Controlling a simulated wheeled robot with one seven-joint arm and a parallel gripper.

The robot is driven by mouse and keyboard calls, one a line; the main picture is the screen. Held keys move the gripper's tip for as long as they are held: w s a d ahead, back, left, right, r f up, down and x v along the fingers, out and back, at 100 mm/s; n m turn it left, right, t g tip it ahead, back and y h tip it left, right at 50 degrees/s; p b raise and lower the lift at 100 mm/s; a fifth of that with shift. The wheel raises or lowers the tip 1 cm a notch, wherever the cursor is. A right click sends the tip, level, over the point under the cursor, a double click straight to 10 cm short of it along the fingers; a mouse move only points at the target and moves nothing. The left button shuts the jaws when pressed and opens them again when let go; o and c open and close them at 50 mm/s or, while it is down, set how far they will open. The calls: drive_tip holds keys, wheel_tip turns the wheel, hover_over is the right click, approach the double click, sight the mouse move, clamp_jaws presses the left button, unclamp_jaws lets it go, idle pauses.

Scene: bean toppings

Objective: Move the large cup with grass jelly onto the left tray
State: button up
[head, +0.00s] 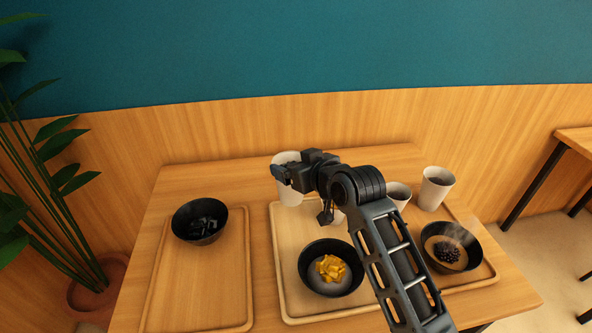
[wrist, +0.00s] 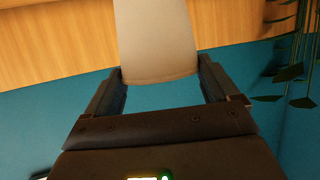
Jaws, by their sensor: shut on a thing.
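My gripper (head: 284,172) is shut on a tall white cup (head: 290,194) at the back of the middle tray. In the wrist view my gripper (wrist: 160,68) has one finger on each side of the cup (wrist: 157,40). The cup looks roughly upright; its contents are hidden, and I cannot tell whether its base touches the tray. The left tray (head: 196,305) is wooden and lies to the left of the gripper. A black bowl (head: 187,232) with dark jelly cubes stands at its back; the tray's front is bare.
Two more white cups (head: 399,194) (head: 436,190) and a bowl with dark pearls (head: 435,262) stand on the right. A plant (head: 50,215) stands left of the table.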

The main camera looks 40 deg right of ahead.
wheel_tip(320, 180, up, 4)
drive_tip(key=p, duration=0.3)
drive_tip(key=shift+f, duration=0.25)
idle(0.3)
